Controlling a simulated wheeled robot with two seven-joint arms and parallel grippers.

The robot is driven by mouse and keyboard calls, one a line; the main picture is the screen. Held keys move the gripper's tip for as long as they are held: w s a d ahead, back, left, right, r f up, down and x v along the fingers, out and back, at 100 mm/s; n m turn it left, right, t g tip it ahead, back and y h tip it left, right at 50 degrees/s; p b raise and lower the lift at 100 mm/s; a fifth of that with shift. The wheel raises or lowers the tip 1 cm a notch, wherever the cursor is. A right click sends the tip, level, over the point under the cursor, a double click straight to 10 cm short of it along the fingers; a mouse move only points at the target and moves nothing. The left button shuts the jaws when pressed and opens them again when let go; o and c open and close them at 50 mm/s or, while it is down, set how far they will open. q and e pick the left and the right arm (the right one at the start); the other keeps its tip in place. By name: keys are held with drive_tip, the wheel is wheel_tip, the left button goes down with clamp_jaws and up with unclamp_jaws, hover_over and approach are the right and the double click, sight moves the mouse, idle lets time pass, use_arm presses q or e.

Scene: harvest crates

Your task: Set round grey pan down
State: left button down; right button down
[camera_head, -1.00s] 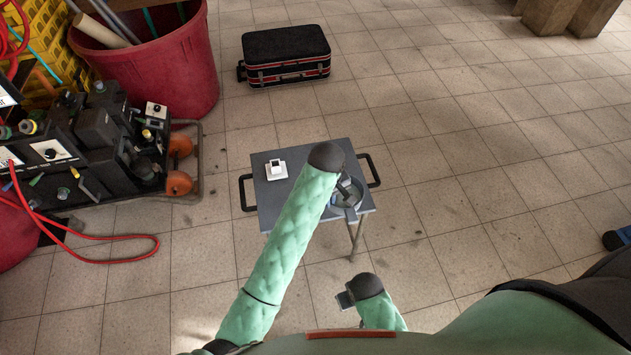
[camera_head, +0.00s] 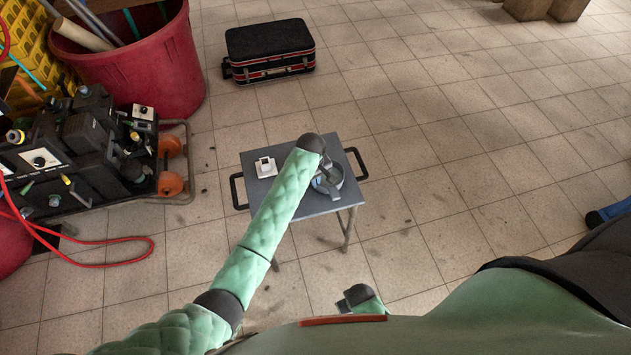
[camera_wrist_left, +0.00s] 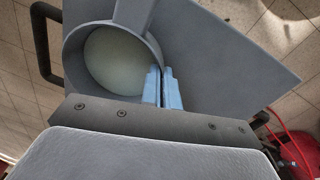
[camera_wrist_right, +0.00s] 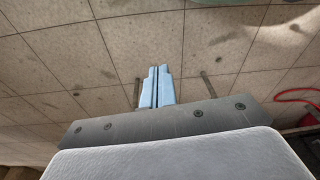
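The round grey pan (camera_head: 338,181) is at the right part of the small grey table (camera_head: 259,194). In the left wrist view the pan (camera_wrist_left: 75,62) shows its pale round inside, with its handle pointing to the top of the picture. My left gripper (camera_head: 323,178) is over the pan. Its blue fingers (camera_wrist_left: 163,72) are close together on either side of the pan's wall, shut on it. I cannot tell whether the pan's bottom touches the tabletop. My right gripper (camera_wrist_right: 156,70) is shut and empty, low over the floor near my body.
A small white cup-like thing on a white saucer (camera_head: 265,167) stands on the table's left part. Black handles (camera_head: 357,163) stick out at the table's sides. A black case (camera_head: 270,48), a red bin (camera_head: 165,75) and dark equipment (camera_head: 75,150) stand beyond.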

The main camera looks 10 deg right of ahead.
use_arm(q)
drive_tip(key=shift+f, duration=0.6)
use_arm(e)
drive_tip(key=shift+d+f, duration=0.1)
drive_tip(key=shift+f, duration=0.4)
use_arm(q)
drive_tip(key=shift+f, duration=0.1)
drive_tip(key=c, duration=1.7)
unclamp_jaws()
